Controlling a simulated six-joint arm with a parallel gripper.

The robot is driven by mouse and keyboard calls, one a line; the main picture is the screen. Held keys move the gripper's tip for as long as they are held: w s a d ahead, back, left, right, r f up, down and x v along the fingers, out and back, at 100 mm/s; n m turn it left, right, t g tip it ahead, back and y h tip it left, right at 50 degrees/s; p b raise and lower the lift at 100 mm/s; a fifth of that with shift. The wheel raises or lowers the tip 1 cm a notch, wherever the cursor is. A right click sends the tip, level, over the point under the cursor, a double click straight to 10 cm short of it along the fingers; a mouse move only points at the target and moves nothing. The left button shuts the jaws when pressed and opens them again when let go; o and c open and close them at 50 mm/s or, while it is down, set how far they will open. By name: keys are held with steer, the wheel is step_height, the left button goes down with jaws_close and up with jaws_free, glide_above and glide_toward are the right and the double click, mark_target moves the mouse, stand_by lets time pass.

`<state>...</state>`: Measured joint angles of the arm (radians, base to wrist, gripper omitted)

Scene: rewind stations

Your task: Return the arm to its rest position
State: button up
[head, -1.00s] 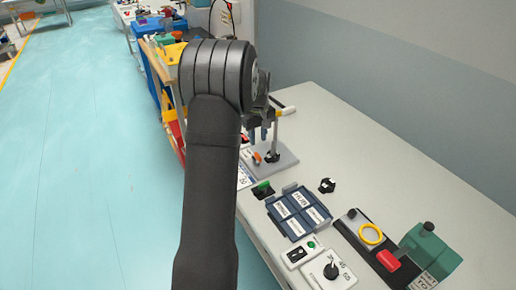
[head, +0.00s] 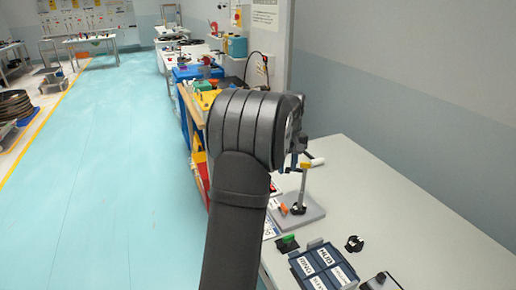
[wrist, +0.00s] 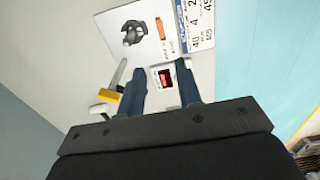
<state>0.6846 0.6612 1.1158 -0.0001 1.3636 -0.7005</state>
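My gripper (wrist: 161,88) shows in the wrist view with its two dark blue fingers apart and nothing held between them. It hangs above the white bench (head: 362,196). In the head view my dark arm rises from the bottom, and its thick joint hides most of the gripper; only a part of it shows at the right of that joint. A stand with a grey base plate (head: 314,217) and an upright post is close to the gripper. In the wrist view the post (wrist: 119,73) and a yellow piece (wrist: 107,95) are just left of the left finger.
A small device with a red display (wrist: 165,77) lies below, between the fingers in the picture. A blue tray (head: 309,251) with labelled compartments and a black clip (head: 354,243) are nearer on the bench. A grey wall is at the right; open blue floor (head: 110,170) is at the left.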

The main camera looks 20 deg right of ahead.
mark_target(284, 206)
step_height(284, 206, down, 17)
steer(key=shift+f, duration=0.15)
stand_by(0.4)
step_height(284, 206, up, 18)
step_height(284, 206, down, 18)
steer(key=shift+f, duration=0.1)
steer(key=m, duration=1)
stand_by(0.7)
stand_by(0.6)
